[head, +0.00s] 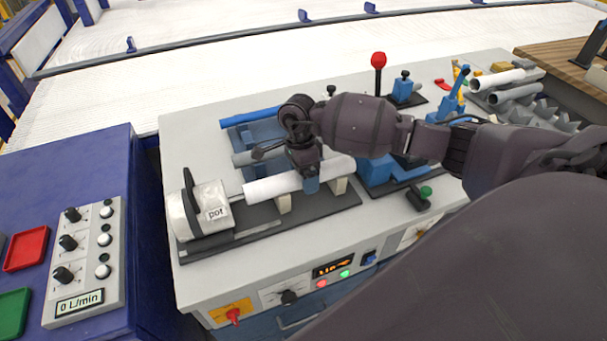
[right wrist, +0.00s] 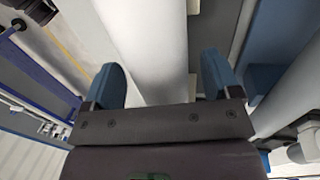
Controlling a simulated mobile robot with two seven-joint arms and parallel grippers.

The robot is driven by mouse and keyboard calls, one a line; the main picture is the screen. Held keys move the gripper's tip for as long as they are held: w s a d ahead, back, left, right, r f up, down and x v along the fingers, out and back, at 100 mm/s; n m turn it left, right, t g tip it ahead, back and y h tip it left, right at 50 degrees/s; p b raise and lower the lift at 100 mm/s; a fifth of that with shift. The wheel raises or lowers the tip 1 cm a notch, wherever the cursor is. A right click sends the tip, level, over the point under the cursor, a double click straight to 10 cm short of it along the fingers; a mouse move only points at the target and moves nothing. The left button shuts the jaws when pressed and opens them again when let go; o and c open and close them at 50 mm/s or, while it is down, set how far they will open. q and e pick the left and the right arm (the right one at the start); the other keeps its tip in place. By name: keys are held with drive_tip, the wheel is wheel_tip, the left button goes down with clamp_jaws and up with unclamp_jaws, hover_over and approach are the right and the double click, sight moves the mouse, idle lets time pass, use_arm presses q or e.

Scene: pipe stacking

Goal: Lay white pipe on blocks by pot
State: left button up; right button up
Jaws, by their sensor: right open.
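The white pipe (head: 272,188) lies across two cream blocks (head: 284,203) on a dark base plate (head: 250,220), its left end beside the white pot (head: 207,212) marked "pot". My right gripper (head: 311,184) is over the pipe's middle, pointing down and open. In the right wrist view the pipe (right wrist: 150,45) runs between the two blue fingertips of the gripper (right wrist: 163,80), with a gap visible on the right side. Contact on the left side is unclear. The gripper hides part of the pipe in the head view. My left gripper is not in view.
A blue clamp (head: 375,178) stands right of the base. A rack with grey and white pipes (head: 500,78) is at the far right. A control panel (head: 90,265) is left.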

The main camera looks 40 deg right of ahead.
drive_tip(key=v, duration=1)
drive_tip(key=shift+r, duration=0.4)
